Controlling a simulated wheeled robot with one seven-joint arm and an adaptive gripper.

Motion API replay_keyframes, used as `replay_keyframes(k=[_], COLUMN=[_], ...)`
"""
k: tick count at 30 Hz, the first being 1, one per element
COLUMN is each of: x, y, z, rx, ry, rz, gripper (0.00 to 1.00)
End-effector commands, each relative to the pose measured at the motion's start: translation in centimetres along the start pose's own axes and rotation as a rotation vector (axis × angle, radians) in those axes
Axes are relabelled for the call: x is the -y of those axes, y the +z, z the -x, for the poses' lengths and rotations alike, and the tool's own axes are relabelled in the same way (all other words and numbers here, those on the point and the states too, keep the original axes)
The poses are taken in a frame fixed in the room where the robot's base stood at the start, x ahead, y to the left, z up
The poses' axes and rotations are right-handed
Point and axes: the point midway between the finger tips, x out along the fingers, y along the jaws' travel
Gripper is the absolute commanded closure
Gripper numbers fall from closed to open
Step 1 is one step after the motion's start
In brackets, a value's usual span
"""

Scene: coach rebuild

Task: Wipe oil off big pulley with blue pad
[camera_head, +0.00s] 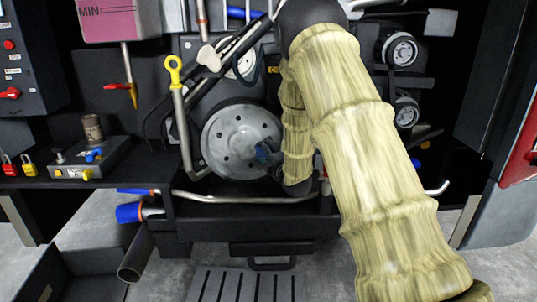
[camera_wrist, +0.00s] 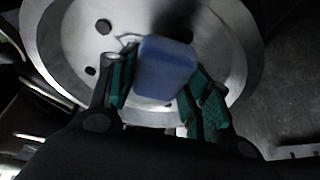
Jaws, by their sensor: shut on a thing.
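The big pulley (camera_head: 222,140) is a grey metal disc with several small holes, at the centre of the engine in the head view. It fills the upper part of the wrist view (camera_wrist: 60,50). The blue pad (camera_wrist: 167,68) is a rounded block between the green-lined fingers of my gripper (camera_wrist: 160,95). My gripper (camera_head: 268,157) is shut on it in front of the pulley's right side. I cannot tell whether the pad touches the pulley face. No oil can be made out on the visible part. My arm hides the area right of the pulley.
A yellow-handled dipstick (camera_head: 175,70) stands left of the pulley. A silver pipe (camera_head: 240,198) runs below it. Small pulleys (camera_head: 400,50) are at the upper right. A grey box (camera_head: 85,158) and padlocks (camera_head: 28,166) sit on the left ledge. A grey step (camera_head: 243,285) lies below.

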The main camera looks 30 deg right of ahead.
Motion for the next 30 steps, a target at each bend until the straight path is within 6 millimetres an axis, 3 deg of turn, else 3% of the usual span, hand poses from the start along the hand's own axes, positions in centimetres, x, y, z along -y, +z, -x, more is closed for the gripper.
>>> replay_keyframes(k=[1,9,17,30], x=[-1.0,-2.8,-2.8,-2.6], y=[-0.1,0.1,0.6,3.0], z=[-0.2,0.0,0.2,1.5], rx=[-0.002,0.001,0.003,0.001], ry=[0.009,0.01,0.008,0.005], rz=[0.002,0.003,0.001,0.001], gripper=[0.77,0.78,0.78,0.78])
